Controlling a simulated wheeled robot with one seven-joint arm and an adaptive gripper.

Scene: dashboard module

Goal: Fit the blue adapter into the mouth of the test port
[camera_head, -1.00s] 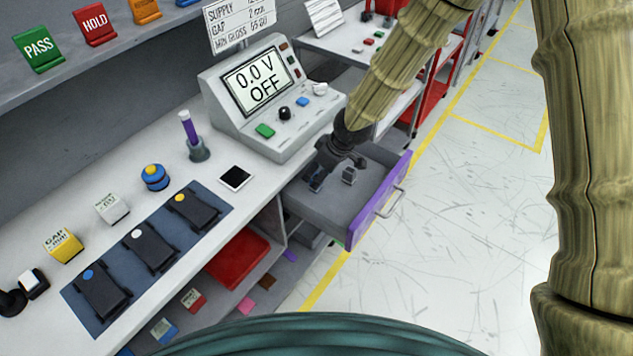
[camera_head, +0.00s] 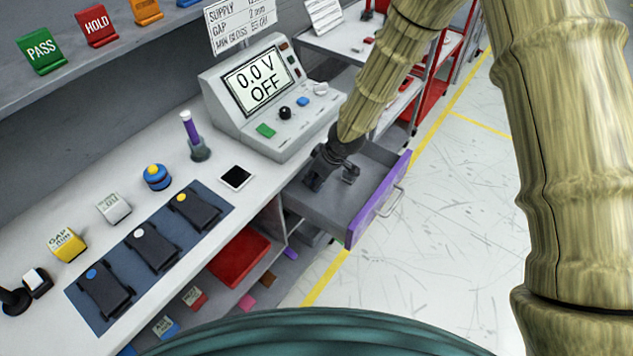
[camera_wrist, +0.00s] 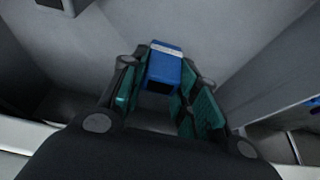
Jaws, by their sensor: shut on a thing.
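The blue adapter (camera_wrist: 165,68), a small block with a pale band across its far end, sits between the fingers of my gripper (camera_wrist: 162,80) in the wrist view. My gripper is shut on it. In the head view my gripper (camera_head: 318,180) is down inside the open grey drawer (camera_head: 345,213) with the purple front; the adapter is hidden there. Whether the adapter touches the drawer floor is unclear. I cannot tell which thing is the test port.
The console (camera_head: 268,95) reading 0.0 V OFF stands just behind. A blue mat (camera_head: 222,209) with black devices, a blue-and-yellow button (camera_head: 156,177) and a purple tube (camera_head: 190,130) occupy the bench.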

